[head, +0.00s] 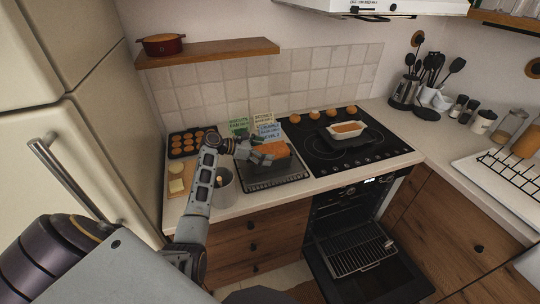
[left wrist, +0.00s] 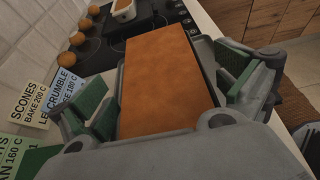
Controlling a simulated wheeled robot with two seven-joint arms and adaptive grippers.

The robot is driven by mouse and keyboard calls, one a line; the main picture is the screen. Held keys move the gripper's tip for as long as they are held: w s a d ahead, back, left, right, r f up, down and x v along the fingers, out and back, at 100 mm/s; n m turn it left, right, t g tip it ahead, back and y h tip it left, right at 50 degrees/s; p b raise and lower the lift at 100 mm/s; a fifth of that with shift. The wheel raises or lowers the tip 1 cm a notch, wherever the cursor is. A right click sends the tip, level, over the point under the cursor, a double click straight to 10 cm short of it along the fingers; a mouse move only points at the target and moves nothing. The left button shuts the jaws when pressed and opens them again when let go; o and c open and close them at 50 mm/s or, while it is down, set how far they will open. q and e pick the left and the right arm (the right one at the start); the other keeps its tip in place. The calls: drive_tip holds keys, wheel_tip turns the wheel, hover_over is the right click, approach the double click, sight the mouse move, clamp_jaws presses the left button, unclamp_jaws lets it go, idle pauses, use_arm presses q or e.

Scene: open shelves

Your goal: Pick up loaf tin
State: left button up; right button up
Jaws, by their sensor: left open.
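The loaf tin (head: 272,160) is a dark grey tin holding an orange-brown loaf (head: 274,149). It stands on a dark tray (head: 270,182) on the counter left of the hob. My left gripper (head: 257,154) is at the tin, reaching in from the left. In the left wrist view the loaf (left wrist: 170,75) fills the middle, and the open left gripper (left wrist: 172,95) has its green-padded fingers on either side of the loaf. Whether a finger touches the tin cannot be told. Much of the tin's wall is hidden by the gripper. My right gripper is not in view.
A white dish (head: 348,134) with orange filling stands on the black hob (head: 320,155), with several buns behind. Recipe cards (head: 262,119) stand behind the tin. A grey canister (head: 224,190) is close to my left arm. The oven door (head: 375,280) hangs open below.

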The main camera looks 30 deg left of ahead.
use_arm(q)
drive_tip(key=c, duration=1.2)
drive_tip(key=shift+r, duration=0.1)
drive_tip(key=shift+c, duration=0.2)
drive_tip(key=shift+r+b, duration=0.45)
drive_tip(key=shift+r, duration=4.55)
